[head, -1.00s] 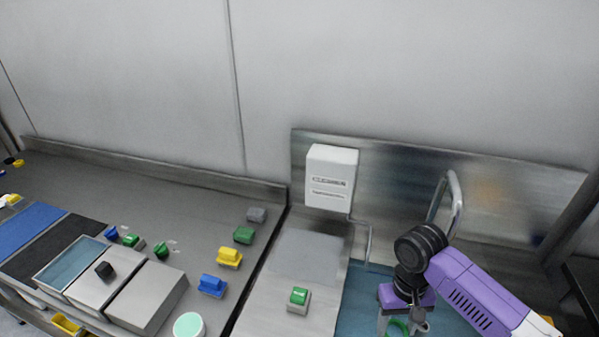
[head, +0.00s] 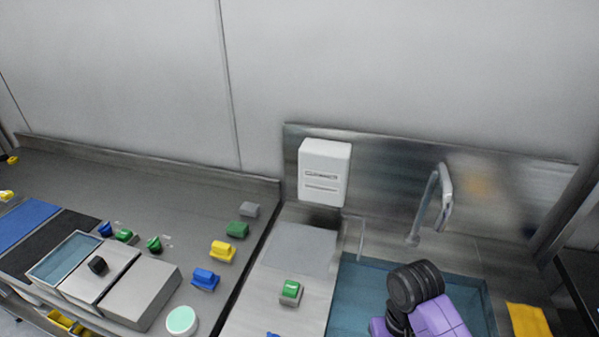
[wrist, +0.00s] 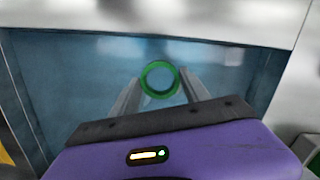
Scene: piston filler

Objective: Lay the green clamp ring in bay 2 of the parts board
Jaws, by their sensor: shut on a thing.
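The green clamp ring (wrist: 160,78) shows in the wrist view, held between the two grey fingers of my gripper (wrist: 160,88). My gripper is shut on it, and the ring's open middle faces the camera. The ring is over the blue-floored sink basin in this view. In the head view only my black wrist joint and purple arm show at the lower right. The fingers and ring are out of that frame. I cannot make out a parts board with numbered bays in either view.
The sink (head: 365,290) has a curved tap (head: 431,205) at its back. Left of it, a green-topped block (head: 290,291) stands on the steel drainboard. Further left, the bench holds yellow (head: 222,251), blue (head: 205,280) and green blocks, lidded bins (head: 140,295) and a round pale-green-topped container (head: 181,321).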

